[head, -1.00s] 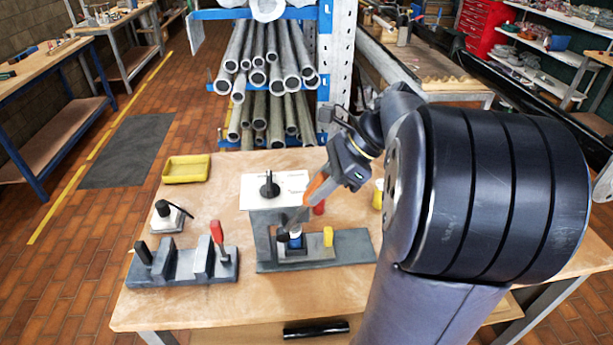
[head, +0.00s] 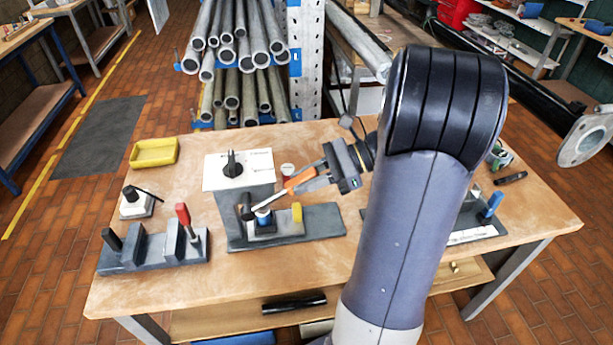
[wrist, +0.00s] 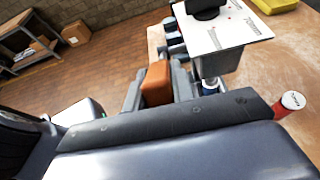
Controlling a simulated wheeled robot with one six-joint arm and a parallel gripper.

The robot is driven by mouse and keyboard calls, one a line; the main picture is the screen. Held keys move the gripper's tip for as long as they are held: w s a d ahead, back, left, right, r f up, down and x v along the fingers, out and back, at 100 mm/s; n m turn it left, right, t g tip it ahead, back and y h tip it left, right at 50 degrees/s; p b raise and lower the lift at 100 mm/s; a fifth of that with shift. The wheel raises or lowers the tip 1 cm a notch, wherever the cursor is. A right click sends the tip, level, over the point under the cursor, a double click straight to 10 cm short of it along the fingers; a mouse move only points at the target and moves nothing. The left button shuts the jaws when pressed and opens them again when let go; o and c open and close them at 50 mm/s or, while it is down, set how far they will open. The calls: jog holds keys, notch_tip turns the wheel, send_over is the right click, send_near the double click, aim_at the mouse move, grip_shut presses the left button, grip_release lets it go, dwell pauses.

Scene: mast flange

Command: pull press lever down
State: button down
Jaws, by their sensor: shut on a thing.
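The press (head: 285,228) stands on the bench, with a grey base, a dark post and a blue part with a white top under the lever. Its lever (head: 268,200) is a pale metal bar with an orange handle (head: 300,179), tilted up to the right. My gripper (head: 318,173) is shut on the orange handle. In the wrist view the orange handle (wrist: 157,83) sits between the fingers. The lever's bar is mostly hidden there.
A white panel with a black knob (head: 233,170) stands close behind the press, with a red cylinder (head: 287,170) beside it. A red-handled fixture (head: 155,250) and yellow tray (head: 154,152) are left. A blue-handled fixture (head: 490,210) is right. The bench front (head: 240,280) is clear.

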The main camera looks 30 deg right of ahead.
jog(key=shift+f, duration=0.2)
jog(key=c, duration=1.2)
grip_release()
jog(key=shift+d, duration=0.1)
jog(key=b+v, duration=0.1)
jog(key=v, duration=0.9)
jog(key=shift+s+d+r, duration=0.2)
jog(key=shift+d+r, duration=0.05)
jog(key=shift+d, duration=0.05)
